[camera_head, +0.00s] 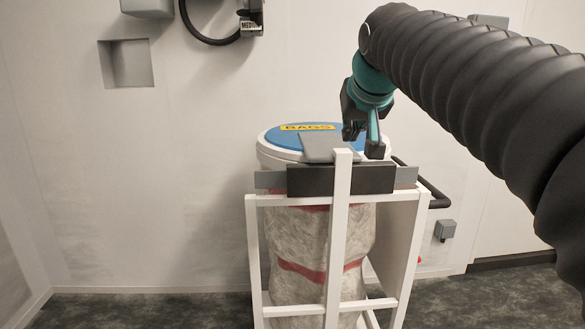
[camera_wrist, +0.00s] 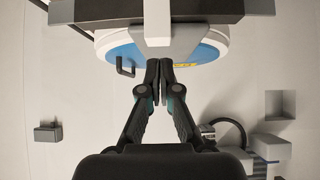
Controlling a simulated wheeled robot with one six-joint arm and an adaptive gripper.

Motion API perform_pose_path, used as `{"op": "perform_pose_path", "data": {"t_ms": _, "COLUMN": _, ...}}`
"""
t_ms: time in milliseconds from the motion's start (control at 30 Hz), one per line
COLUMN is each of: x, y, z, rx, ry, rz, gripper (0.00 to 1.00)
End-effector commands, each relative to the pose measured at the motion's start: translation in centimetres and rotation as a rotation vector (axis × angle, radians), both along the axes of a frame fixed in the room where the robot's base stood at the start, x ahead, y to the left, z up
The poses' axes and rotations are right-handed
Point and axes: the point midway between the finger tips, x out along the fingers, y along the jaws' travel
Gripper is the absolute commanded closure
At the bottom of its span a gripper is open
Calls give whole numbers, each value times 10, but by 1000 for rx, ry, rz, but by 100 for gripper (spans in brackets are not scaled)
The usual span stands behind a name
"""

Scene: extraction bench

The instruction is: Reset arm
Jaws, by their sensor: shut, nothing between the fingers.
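My gripper (camera_head: 364,140) hangs at the end of my black sleeved arm, over the right part of a bag bin. In the wrist view my gripper (camera_wrist: 159,66) has its two black fingers together with nothing between them. The bin's blue lid (camera_head: 351,131) has a white rim and a yellow label reading BAGS. The lid also shows in the wrist view (camera_wrist: 216,51), beyond the fingertips. I cannot tell whether the fingers touch the lid.
A white frame (camera_head: 341,230) holds a grey bag (camera_head: 299,248) with red bands under the lid. A dark bar (camera_head: 308,181) crosses its front. A black handle (camera_head: 437,201) sticks out right. A wall recess (camera_head: 127,64) and a black hose (camera_head: 204,38) are at upper left. Floor at left is clear.

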Motion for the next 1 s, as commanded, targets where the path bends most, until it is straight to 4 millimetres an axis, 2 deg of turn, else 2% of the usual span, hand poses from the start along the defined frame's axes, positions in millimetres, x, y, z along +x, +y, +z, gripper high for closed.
{"op": "perform_pose_path", "data": {"t_ms": 167, "x": -35, "y": -10, "z": -34, "rx": -5, "ry": 48, "rz": -8, "gripper": 100}}
{"op": "perform_pose_path", "data": {"t_ms": 267, "x": -64, "y": -19, "z": -65, "rx": -8, "ry": 88, "rz": -16, "gripper": 100}}
{"op": "perform_pose_path", "data": {"t_ms": 467, "x": -134, "y": -34, "z": -144, "rx": -11, "ry": 180, "rz": -35, "gripper": 100}}
{"op": "perform_pose_path", "data": {"t_ms": 600, "x": -184, "y": -42, "z": -204, "rx": -11, "ry": 245, "rz": -46, "gripper": 100}}
{"op": "perform_pose_path", "data": {"t_ms": 700, "x": -215, "y": -46, "z": -242, "rx": -10, "ry": 284, "rz": -55, "gripper": 100}}
{"op": "perform_pose_path", "data": {"t_ms": 833, "x": -242, "y": -49, "z": -278, "rx": -9, "ry": 320, "rz": -61, "gripper": 100}}
{"op": "perform_pose_path", "data": {"t_ms": 1000, "x": -257, "y": -49, "z": -298, "rx": -7, "ry": 341, "rz": -65, "gripper": 100}}
